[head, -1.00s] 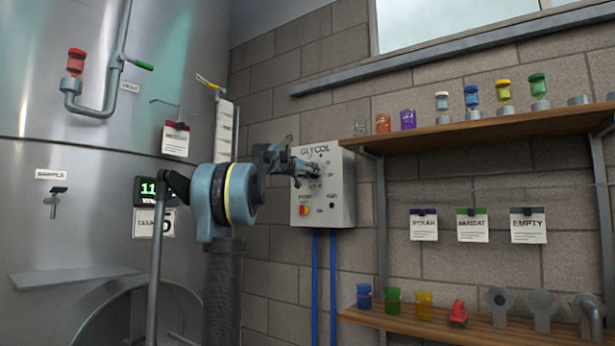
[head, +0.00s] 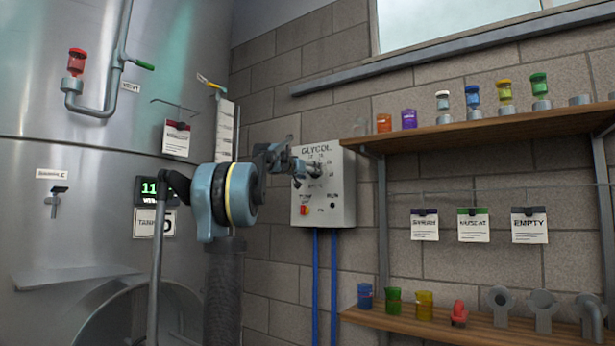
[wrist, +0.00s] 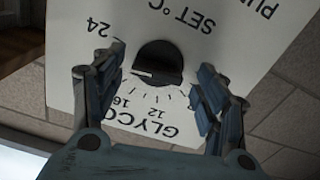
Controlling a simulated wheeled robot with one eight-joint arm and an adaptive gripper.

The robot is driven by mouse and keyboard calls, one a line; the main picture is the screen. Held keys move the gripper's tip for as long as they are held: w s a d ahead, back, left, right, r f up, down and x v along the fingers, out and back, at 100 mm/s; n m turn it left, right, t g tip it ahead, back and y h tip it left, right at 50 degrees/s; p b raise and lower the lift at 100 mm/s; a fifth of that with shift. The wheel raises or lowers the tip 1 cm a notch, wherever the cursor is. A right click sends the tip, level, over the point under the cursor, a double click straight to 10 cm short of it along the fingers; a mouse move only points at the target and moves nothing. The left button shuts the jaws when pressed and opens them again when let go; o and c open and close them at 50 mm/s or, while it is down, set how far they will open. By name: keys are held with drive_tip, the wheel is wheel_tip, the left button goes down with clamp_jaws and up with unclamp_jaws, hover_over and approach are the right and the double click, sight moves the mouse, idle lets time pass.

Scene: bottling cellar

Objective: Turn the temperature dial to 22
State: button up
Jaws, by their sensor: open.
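My gripper (wrist: 155,70) is open, with one finger on each side of the dial and a visible gap to the knob on both sides. In the head view my gripper (head: 301,172) is at the box's upper left and partly covers the dial.
A red switch (head: 304,211) sits low on the box, and blue pipes (head: 324,270) run down from it. A wooden shelf (head: 470,133) with jars is at the right, with a lower shelf (head: 400,322) below. A large steel tank (head: 80,230) stands at the left.

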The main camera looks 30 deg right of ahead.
drive_tip(key=v, duration=1.2)
drive_tip(key=shift+w+a, duration=0.1)
drive_tip(key=v, duration=0.4)
drive_tip(key=x, duration=1.7)
drive_tip(key=shift+m, duration=0.4)
drive_tip(key=shift+c, duration=0.6)
drive_tip(key=c, duration=0.9)
